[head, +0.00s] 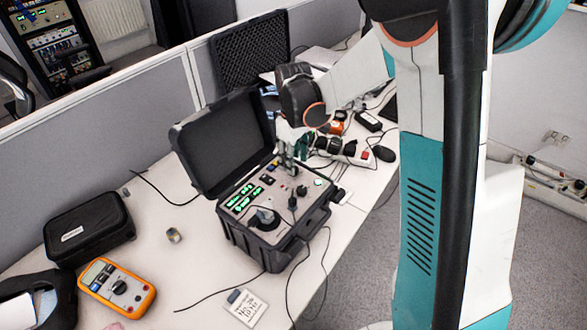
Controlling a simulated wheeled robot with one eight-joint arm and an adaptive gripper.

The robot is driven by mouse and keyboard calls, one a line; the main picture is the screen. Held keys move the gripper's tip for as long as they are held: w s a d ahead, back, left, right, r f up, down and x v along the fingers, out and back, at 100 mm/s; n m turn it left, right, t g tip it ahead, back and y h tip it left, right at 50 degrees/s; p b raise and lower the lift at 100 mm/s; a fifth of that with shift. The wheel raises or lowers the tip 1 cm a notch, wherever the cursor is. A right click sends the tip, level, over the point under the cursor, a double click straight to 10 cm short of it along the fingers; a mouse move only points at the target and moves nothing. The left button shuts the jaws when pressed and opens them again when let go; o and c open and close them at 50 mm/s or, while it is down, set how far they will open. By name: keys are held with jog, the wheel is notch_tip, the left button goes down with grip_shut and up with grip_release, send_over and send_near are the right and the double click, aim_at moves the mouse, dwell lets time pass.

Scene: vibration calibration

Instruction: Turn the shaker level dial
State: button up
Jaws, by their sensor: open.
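A black case (262,252) stands open on the white table, its lid (222,145) tilted back. Its panel has green lit displays (242,197), a round shaker head (265,217) near the front and small dark knobs, one (302,190) at the right. I cannot tell which knob is the shaker level dial; labels are too small to read. My gripper (289,168) points down over the back part of the panel, open and empty. Its fingers hide part of the panel. I cannot tell whether they touch a knob.
An orange multimeter (117,287), a black pouch (88,231), a small metal ring-like part (174,235) and a note card (246,307) lie left and front of the case. A power strip (352,152) and mouse (384,154) lie behind. Cables run around the case.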

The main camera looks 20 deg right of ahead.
jog(key=shift+f+b, duration=0.3)
jog(key=shift+f, duration=1.2)
grip_shut()
jog(key=m, duration=1.2)
jog(key=shift+m, duration=0.4)
